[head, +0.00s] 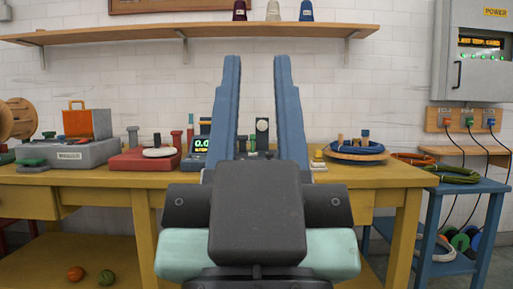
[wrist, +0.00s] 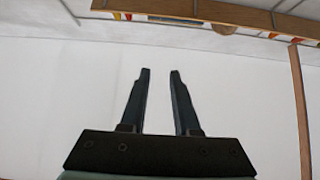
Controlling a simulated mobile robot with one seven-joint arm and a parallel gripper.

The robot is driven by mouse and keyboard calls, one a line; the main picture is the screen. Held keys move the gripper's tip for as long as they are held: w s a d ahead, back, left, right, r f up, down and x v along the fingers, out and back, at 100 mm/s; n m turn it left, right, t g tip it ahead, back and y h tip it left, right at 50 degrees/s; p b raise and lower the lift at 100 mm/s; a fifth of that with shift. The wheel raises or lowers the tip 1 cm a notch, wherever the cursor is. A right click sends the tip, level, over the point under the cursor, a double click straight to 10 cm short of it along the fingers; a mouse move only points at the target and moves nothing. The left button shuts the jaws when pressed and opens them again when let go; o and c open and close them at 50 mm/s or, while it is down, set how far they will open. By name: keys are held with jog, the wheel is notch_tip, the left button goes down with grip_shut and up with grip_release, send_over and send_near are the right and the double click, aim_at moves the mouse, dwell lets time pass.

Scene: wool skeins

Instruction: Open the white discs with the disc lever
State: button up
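My gripper (head: 256,60) is raised in front of the workbench, its two blue fingers apart with nothing between them. The wrist view also shows my gripper (wrist: 160,72) open and empty against a pale surface. A flat white disc (head: 158,152) lies on a red device (head: 142,160) on the left half of the bench, left of my gripper. I see no other white disc clearly. I cannot tell which part is the disc lever. My gripper and arm hide the middle of the bench.
A blue side table (head: 474,187) stands right. A wall shelf (head: 120,34) with cones runs above. Two balls (head: 75,273) lie below the bench.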

jog(key=shift+r+p, duration=0.4)
jog(key=shift+r, duration=0.15)
jog(key=shift+c, duration=1.2)
notch_tip(320, 180, up, 52)
jog(key=p, duration=5.2)
grip_shut()
jog(key=shift+f, duration=0.1)
